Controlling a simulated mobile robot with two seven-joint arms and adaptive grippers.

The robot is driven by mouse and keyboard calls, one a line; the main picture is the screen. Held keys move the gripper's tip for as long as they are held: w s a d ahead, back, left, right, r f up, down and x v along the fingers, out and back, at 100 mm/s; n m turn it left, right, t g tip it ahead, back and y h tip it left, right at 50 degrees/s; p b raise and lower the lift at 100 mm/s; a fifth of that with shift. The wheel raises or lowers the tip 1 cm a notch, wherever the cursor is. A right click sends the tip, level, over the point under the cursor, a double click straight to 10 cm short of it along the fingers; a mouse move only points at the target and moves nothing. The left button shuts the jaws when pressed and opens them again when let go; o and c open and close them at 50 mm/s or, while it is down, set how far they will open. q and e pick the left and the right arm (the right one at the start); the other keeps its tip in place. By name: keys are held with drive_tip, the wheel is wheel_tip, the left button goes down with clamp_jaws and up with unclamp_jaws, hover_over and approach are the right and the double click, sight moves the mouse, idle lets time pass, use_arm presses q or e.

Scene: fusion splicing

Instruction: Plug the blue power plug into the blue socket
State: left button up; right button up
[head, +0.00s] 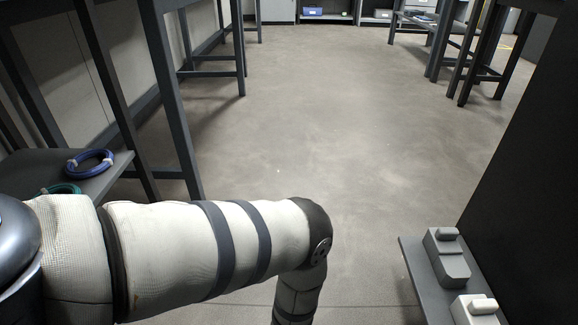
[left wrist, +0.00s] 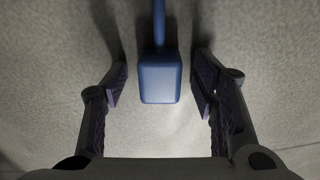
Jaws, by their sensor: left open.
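The blue power plug (left wrist: 160,82) shows in the left wrist view, with its blue cord (left wrist: 159,22) running up and out of the picture. My left gripper (left wrist: 160,84) is open, with one finger on each side of the plug and a visible gap on both sides. The grey surface behind the plug is plain, and I cannot tell how far off it is. In the head view my left arm crosses the lower part, but its gripper is out of the picture. The blue socket and my right gripper are in neither view.
A dark shelf (head: 118,172) at left carries a blue cable coil (head: 90,163) and a green coil (head: 62,188). At lower right a grey device (head: 447,262) and a white one (head: 475,310) sit on a ledge beside a dark panel (head: 530,190). The middle floor is clear.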

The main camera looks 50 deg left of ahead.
use_arm(q)
drive_tip(key=shift+r, duration=0.1)
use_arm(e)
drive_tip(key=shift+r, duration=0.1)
use_arm(q)
drive_tip(key=c, duration=1.2)
drive_tip(key=shift+o, duration=0.2)
drive_tip(key=shift+r, duration=0.3)
wheel_tip(320, 180, up, 3)
drive_tip(key=shift+w+f+p, duration=0.1)
drive_tip(key=shift+p, duration=0.9)
drive_tip(key=s+d+r+p, duration=0.6)
drive_tip(key=s+d+r, duration=0.2)
drive_tip(key=d, duration=0.3)
drive_tip(key=shift+s+d+r, duration=0.15)
drive_tip(key=shift+d+r, duration=0.1)
drive_tip(key=shift+r, duration=0.55)
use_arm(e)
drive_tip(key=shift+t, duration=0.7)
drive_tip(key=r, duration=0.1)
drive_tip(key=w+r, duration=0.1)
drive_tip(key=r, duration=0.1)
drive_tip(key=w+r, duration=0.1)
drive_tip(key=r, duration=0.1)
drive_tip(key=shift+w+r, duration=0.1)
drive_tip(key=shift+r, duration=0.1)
